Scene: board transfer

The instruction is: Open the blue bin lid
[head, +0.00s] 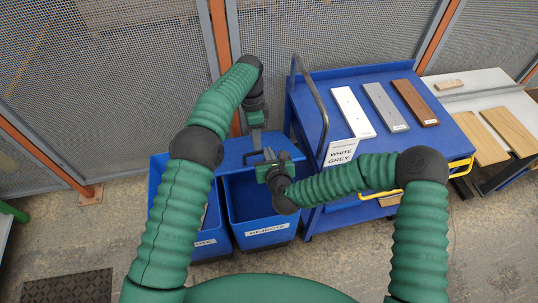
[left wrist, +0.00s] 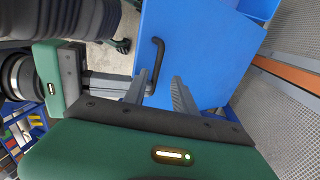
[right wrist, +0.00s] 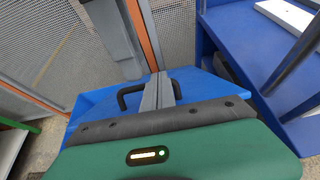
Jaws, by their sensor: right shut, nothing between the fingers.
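The blue lid (head: 232,151) belongs to the right-hand blue bin (head: 262,228), labelled REJECTS. The bin's inside shows below the lid's front edge, so the lid looks at least partly raised; its exact angle is unclear. A black bar handle (left wrist: 157,62) is on the lid. It also shows in the right wrist view (right wrist: 124,98), partly behind my fingers. My left gripper (left wrist: 158,92) is open, pointing at the lid, with the handle beyond its fingers. My right gripper (right wrist: 158,80) is shut and empty, its fingertips by the handle; contact is unclear.
Another blue bin (head: 157,185) stands open to the left. A blue cart (head: 320,85) with a grey rail stands close on the right, carrying white, grey and brown boards. A WHITE GREY sign (head: 341,152) hangs by it. A mesh fence (head: 110,90) runs behind.

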